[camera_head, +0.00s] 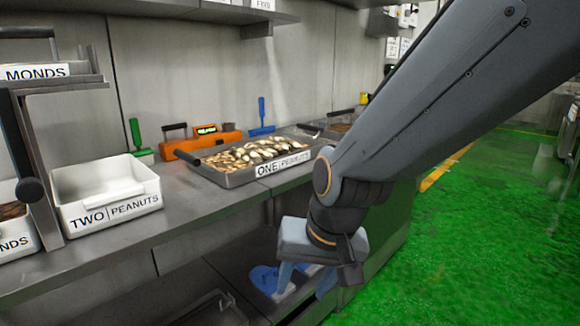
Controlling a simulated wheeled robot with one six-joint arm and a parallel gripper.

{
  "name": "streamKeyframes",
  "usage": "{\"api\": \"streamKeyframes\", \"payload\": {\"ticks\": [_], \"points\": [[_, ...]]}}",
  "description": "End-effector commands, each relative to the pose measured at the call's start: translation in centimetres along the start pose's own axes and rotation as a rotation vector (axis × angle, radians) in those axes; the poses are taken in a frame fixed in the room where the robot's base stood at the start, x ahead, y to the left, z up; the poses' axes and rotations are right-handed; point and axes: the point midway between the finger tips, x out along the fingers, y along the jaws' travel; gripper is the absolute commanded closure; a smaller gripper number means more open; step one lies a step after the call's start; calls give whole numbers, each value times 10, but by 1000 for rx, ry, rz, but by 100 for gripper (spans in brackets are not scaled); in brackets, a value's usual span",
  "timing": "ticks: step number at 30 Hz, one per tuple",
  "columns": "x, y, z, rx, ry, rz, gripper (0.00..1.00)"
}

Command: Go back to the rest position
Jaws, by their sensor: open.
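My gripper (303,281) hangs at the lower middle of the head view, in front of the counter's front edge and below its top. The metal tray labelled ONE PEANUTS (238,180), filled with nuts, sits on the counter behind and left of my wrist.
The grey counter (195,205) runs along the wall. An orange device (205,142), a green-handled tool (137,140) and a blue-handled tool (262,117) stand at its back. A blue item (265,279) lies on the lower shelf behind my gripper. Green floor (480,225) is clear at right.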

Motion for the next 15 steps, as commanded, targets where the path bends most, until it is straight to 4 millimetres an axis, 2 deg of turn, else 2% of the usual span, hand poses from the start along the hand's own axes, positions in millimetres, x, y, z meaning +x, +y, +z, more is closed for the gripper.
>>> {"api": "streamKeyframes", "payload": {"ticks": [1,3,10,11,15], "points": [[-4,20,8,-17,-40,29,52],[-10,41,21,-48,-98,61,52],[-33,98,63,-126,-277,130,52],[-36,105,69,-135,-301,137,52],[-49,106,63,-115,-292,144,52]]}}
